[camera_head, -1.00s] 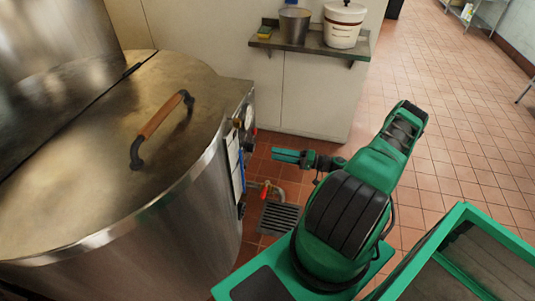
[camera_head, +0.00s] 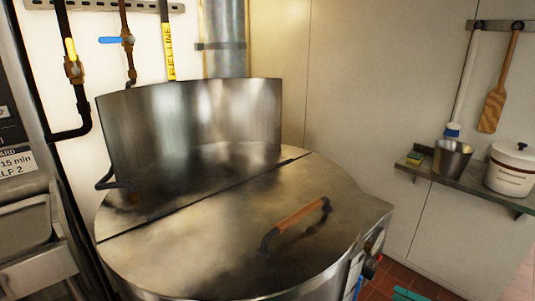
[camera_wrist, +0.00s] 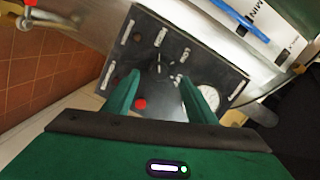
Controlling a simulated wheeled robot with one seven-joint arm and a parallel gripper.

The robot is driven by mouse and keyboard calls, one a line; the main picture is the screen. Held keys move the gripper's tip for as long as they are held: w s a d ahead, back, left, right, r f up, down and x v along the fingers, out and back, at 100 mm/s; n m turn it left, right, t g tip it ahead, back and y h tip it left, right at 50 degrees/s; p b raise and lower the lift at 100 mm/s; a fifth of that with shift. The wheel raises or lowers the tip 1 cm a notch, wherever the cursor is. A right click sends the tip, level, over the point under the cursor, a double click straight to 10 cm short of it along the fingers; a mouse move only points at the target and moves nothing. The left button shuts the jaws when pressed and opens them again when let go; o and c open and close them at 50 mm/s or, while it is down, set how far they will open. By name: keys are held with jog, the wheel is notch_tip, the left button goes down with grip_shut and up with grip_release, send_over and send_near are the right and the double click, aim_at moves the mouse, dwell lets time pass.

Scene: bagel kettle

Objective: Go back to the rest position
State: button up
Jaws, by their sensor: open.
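My gripper (camera_wrist: 160,92) shows in the wrist view with its two green fingers spread apart and nothing between them. It faces a dark control panel (camera_wrist: 148,62) with several switches, a red button (camera_wrist: 140,103) and a round white gauge (camera_wrist: 209,97). I cannot tell whether the fingertips touch the panel. In the head view, only small green pieces of my arm show at the bottom edge, right of the large steel kettle (camera_head: 160,262).
A wall shelf (camera_head: 465,185) at the right holds a metal pot (camera_head: 451,158) and a white lidded bucket (camera_head: 512,169). A wooden paddle (camera_head: 498,80) hangs above. Pipes with valves run along the back wall. Red floor tiles (camera_wrist: 45,75) show left of the panel in the wrist view.

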jog(key=s+a+r+n+g+h, duration=0.1)
jog(key=s+a+r+g+h, duration=0.2)
jog(key=r, duration=0.5)
jog(key=s+a+r+n+g+h, duration=0.1)
jog(key=s+r+g+h, duration=0.15)
jog(key=r+g, duration=0.4)
jog(key=s+a+r+g+h, duration=0.2)
jog(key=s+r+g, duration=0.1)
jog(key=r, duration=0.6)
jog(key=s+a+r+m+h, duration=0.1)
jog(key=s+a+r+h, duration=0.1)
jog(key=s+r, duration=0.5)
jog(key=s+a+r+m+h, duration=0.2)
jog(key=s+r, duration=0.5)
jog(key=s, duration=0.5)
jog(key=shift+s+a+m+h, duration=0.2)
jog(key=shift+a+m+h, duration=0.15)
jog(key=shift+a, duration=0.4)
jog(key=shift+r, duration=0.1)
jog(key=shift+w+f, duration=0.25)
jog(key=shift+w, duration=0.4)
